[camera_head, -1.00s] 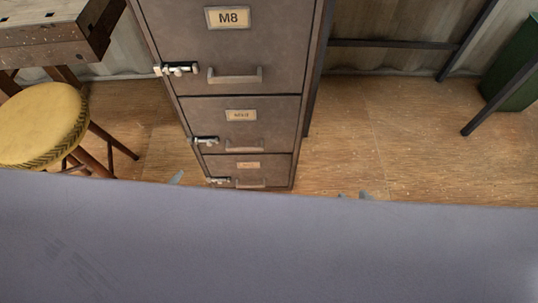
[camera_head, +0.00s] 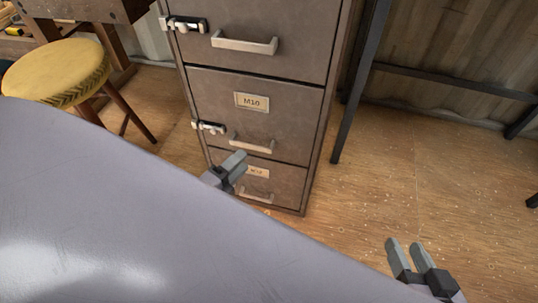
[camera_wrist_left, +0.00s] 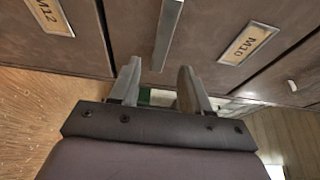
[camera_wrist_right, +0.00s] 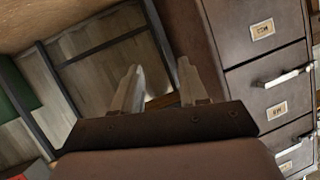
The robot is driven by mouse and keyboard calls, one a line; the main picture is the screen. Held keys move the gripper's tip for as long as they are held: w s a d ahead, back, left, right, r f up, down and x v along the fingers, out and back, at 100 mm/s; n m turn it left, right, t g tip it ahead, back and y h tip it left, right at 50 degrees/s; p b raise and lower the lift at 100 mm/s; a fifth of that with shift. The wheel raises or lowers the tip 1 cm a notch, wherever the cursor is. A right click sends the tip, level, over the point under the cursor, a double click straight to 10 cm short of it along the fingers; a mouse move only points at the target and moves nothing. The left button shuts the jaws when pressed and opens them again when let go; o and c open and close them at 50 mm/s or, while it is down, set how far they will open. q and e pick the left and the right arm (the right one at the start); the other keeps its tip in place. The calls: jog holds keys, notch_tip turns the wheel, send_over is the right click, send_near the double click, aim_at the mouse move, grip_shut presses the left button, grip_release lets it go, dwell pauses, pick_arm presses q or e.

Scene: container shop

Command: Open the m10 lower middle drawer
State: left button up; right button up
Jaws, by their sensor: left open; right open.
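The M10 drawer (camera_head: 285,121) is a brown metal front in the cabinet, flush and shut, with its label above a pale bar handle (camera_head: 251,144). My left gripper (camera_head: 236,161) is open just below this handle in the head view. In the left wrist view the handle (camera_wrist_left: 168,32) lies ahead, its near end between the directions of the two open fingers (camera_wrist_left: 158,75); I cannot tell whether they touch it. The M10 label (camera_wrist_left: 248,43) shows to its right. My right gripper (camera_head: 407,252) is open and empty, right of the cabinet over the floor.
Latches (camera_head: 208,127) sit on the cabinet's left edge. A lower drawer (camera_head: 283,186) and an upper drawer (camera_head: 292,30) are shut. A yellow stool (camera_head: 58,72) stands left. A dark metal frame leg (camera_head: 358,95) stands right. Floor to the right is clear.

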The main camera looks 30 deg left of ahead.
aim_at(255, 148)
pick_arm(q)
jog(key=w, duration=0.2)
jog(key=w+b, duration=0.1)
jog(key=w, duration=0.1)
jog(key=w+b, duration=0.1)
jog(key=w, duration=0.1)
jog(key=shift+d, duration=0.4)
jog(key=shift+w+d, duration=0.15)
jog(key=shift+w, duration=0.35)
pick_arm(e)
jog(key=shift+w+a+f+y, duration=0.1)
jog(key=shift+a+y, duration=0.2)
jog(key=shift+a, duration=0.2)
jog(key=shift+w+a+f+y, duration=0.1)
jog(key=shift+a+y, duration=0.2)
jog(key=shift+a, duration=0.15)
pick_arm(q)
grip_shut()
